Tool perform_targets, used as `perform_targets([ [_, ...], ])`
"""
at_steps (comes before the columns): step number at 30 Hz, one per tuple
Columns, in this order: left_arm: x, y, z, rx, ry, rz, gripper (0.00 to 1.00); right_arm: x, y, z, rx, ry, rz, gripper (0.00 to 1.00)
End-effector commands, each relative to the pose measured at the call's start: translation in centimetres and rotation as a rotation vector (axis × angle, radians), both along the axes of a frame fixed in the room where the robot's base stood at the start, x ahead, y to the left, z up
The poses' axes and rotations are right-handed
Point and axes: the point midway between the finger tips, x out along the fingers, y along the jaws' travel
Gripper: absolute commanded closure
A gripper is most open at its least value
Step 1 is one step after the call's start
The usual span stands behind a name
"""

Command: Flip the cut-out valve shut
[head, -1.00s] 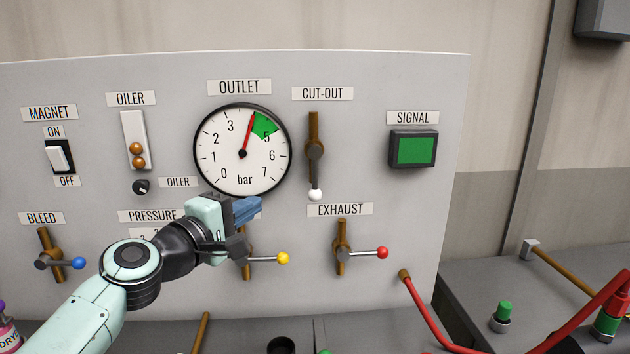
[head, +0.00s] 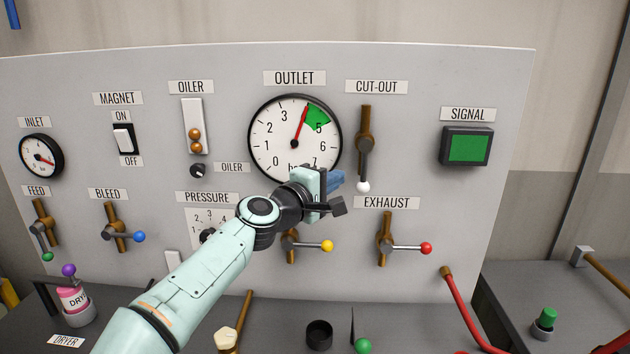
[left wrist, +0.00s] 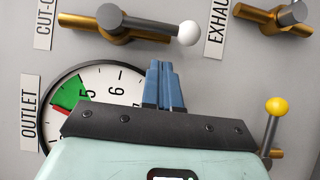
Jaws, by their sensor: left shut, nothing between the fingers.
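The cut-out valve (head: 365,140) is on the grey panel under the CUT-OUT label. Its lever hangs straight down, in line with the brass pipe, and ends in a white knob (head: 363,187). In the left wrist view the valve's lever (left wrist: 150,27) and white knob (left wrist: 190,34) show at the top. My left gripper (head: 336,181) is shut and empty, just left of the white knob and apart from it, in front of the outlet gauge's lower right edge. Its blue fingertips (left wrist: 165,85) point toward the knob in the wrist view. My right gripper is not in view.
The outlet gauge (head: 285,135) reads a little above 4 bar. The exhaust valve's red knob (head: 426,248) and a yellow knob (head: 327,246) sit below. The signal lamp (head: 468,147) is green. The panel between cut-out and signal is clear.

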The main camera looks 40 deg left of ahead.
Motion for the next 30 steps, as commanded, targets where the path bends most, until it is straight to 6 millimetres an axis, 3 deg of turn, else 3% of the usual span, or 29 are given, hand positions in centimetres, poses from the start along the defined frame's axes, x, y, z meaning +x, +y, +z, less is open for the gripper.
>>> perform_targets([
  [9,2.2,-2.1,0.2,0.001,-0.002,-0.003,1.00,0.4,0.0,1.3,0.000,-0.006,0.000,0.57],
  [21,2.3,-2.2,0.1,-0.001,-0.003,-0.003,1.00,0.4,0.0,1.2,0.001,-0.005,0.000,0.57],
  [30,2.6,-2.4,-0.3,-0.041,-0.037,-0.002,1.00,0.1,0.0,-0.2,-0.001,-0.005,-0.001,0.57],
])
